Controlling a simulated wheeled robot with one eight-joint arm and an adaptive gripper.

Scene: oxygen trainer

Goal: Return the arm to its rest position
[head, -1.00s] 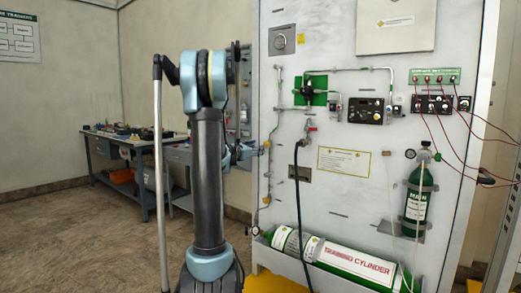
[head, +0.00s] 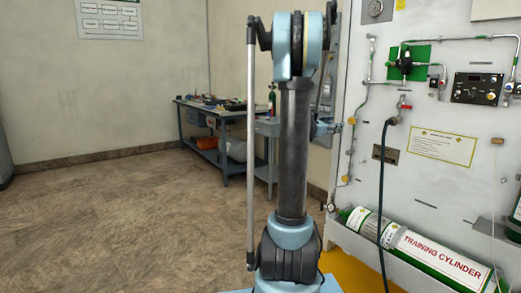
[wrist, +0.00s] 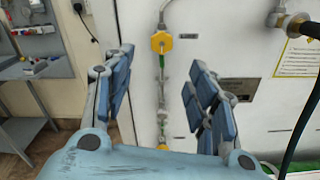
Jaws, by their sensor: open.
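My arm (head: 293,150) stands upright in the middle of the head view, its upper links folded at the top. My gripper (wrist: 160,85) is open and empty in the wrist view, its two blue padded fingers spread apart. Between the fingers a metal pipe with a yellow fitting (wrist: 161,42) shows on the white panel behind; the distance to it is hard to tell. In the head view the gripper is mostly hidden behind my arm, with a small blue part showing on its right.
The white trainer panel (head: 345,215) with a dark hose (head: 382,200) stands close on the right. A training cylinder (head: 430,255) lies at its foot. A workbench (head: 205,145) with small items is behind on the left. The floor (head: 130,215) at left is clear.

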